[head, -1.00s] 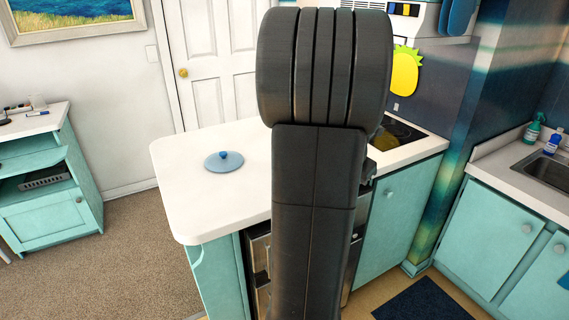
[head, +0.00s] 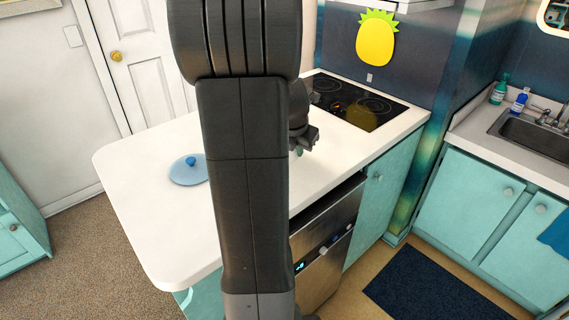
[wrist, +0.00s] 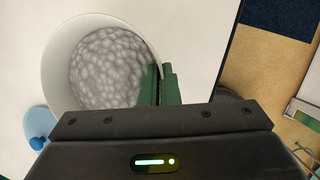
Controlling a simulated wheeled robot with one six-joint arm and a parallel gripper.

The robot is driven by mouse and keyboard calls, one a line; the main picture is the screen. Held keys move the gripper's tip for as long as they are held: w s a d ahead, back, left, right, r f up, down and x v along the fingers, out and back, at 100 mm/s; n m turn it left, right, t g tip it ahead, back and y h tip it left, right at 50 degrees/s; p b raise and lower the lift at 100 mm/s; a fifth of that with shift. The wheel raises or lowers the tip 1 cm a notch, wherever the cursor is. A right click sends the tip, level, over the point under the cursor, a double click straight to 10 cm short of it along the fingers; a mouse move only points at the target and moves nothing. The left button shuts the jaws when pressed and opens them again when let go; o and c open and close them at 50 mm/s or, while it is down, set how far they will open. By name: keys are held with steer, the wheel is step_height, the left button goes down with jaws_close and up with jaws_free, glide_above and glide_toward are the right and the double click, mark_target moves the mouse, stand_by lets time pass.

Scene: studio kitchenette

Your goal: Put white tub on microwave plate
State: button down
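The white tub (wrist: 56,72) shows in the wrist view as a round, open tub with a bumpy grey inside. My gripper (wrist: 161,84) has its two green fingers close together at the tub's right rim, one inside the wall and one outside, with the wall between them. In the head view my gripper (head: 302,146) is partly visible beside my arm, over the white counter. My arm hides the tub there. I cannot tell whether the tub touches the counter.
A black cooktop (head: 358,103) is at the back right. A steel appliance (head: 325,262) is under the counter. A sink (head: 535,130) is far right.

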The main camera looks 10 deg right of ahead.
steer(key=shift+f, duration=3.2)
steer(key=shift+f, duration=0.1)
steer(key=c, duration=1.7)
jaws_free()
